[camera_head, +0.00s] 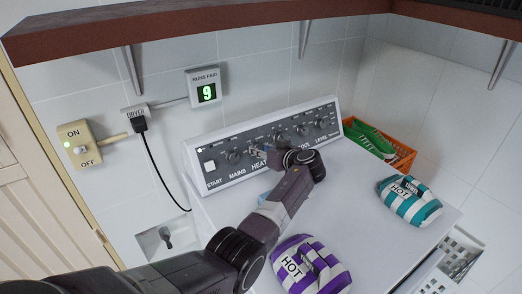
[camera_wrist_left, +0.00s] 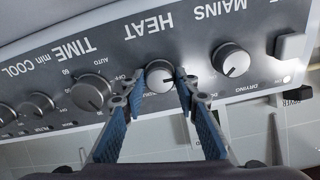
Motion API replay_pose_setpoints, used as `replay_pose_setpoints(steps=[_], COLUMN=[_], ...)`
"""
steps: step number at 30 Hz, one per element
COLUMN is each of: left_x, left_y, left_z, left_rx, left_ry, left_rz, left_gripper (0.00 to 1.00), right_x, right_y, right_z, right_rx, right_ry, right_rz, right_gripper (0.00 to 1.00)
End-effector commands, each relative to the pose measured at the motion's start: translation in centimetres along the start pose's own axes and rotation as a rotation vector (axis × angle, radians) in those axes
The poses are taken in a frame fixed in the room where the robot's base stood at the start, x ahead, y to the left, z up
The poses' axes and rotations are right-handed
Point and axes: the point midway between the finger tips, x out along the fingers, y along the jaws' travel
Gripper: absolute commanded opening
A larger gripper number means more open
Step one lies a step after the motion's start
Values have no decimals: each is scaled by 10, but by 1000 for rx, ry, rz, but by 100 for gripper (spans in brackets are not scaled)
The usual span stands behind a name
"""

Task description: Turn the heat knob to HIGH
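The grey panel (camera_head: 275,142) of the white machine has a row of round knobs. The heat knob (camera_wrist_left: 158,76) is silver and sits by the HEAT label, upside down in the left wrist view. My left gripper (camera_wrist_left: 160,82) has one blue-padded finger on each side of this knob, and the tips look to touch its rim. In the head view my left gripper (camera_head: 262,153) reaches the panel above the HEAT label, and my arm partly covers the area. The small print around the knob is too blurred to read its setting. My right gripper is not in view.
Beside the heat knob are the mains knob (camera_wrist_left: 231,60) and the time knob (camera_wrist_left: 91,92). Purple-striped (camera_head: 311,266) and teal-striped (camera_head: 408,201) HOT bundles lie on the machine's top. An orange basket (camera_head: 403,158) stands behind. A wall switch (camera_head: 80,145) and counter reading 9 (camera_head: 207,92) are left.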

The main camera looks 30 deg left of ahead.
Motion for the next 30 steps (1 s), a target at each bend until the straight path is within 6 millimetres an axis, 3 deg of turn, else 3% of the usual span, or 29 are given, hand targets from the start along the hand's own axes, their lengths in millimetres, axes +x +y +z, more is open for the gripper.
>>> replay_pose_setpoints(steps=[4, 14, 30], left_x=[0, 0, -1], left_y=[0, 0, 0], left_z=[0, 0, 0], left_rx=[0, 55, 491], left_ry=[0, 0, 0], left_rz=[0, 3, 26], left_gripper=[4, 4, 4], right_x=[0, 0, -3], right_y=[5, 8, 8], right_z=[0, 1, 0], right_rx=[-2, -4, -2], right_ry=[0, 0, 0], right_rz=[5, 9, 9], right_gripper=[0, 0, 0])
